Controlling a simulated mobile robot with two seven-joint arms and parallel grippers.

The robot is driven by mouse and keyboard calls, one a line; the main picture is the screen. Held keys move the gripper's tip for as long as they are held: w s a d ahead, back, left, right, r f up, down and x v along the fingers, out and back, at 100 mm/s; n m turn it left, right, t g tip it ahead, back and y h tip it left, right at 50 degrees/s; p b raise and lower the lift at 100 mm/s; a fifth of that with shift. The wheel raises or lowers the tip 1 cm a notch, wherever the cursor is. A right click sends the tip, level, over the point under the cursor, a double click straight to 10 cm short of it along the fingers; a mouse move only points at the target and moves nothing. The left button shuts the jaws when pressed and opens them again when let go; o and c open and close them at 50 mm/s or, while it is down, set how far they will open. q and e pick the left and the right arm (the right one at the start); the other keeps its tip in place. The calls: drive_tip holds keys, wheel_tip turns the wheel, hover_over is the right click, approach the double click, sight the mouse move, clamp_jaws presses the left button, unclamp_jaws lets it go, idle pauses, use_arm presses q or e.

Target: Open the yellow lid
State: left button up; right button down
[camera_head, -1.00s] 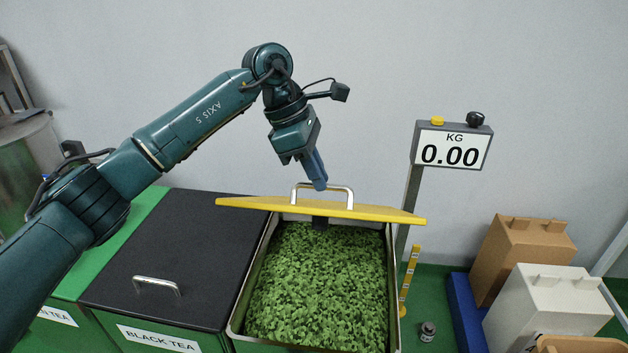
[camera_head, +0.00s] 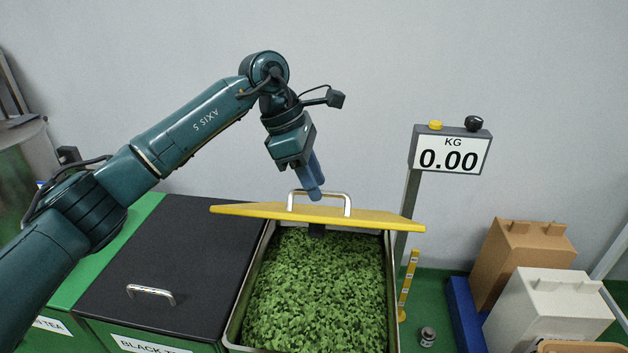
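The yellow lid (camera_head: 385,219) is raised at the back of an open metal bin (camera_head: 237,312) full of green leaves. It is seen nearly edge-on, and its silver handle (camera_head: 346,203) faces up. My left gripper (camera_head: 318,192) is at the handle, pointing down. Its two blue fingers show slightly apart, with one tip lower than the other and overlapping the handle's bar. Whether they touch the bar is hard to tell. A dark piece (camera_head: 317,230) shows under the lid's middle. My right gripper is not in view.
A black-lidded bin (camera_head: 175,240) labelled black tea stands left of the open bin. A scale display (camera_head: 450,152) reading 0.00 stands to the right. Brown (camera_head: 520,255) and white (camera_head: 545,310) boxes stand at the far right. The wall is close behind.

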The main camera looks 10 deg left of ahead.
use_arm(q)
drive_tip(key=v, duration=1.2)
drive_tip(key=shift+a+r+b, duration=0.2)
drive_tip(key=shift+r+b, duration=0.1)
drive_tip(key=shift+d, duration=0.1)
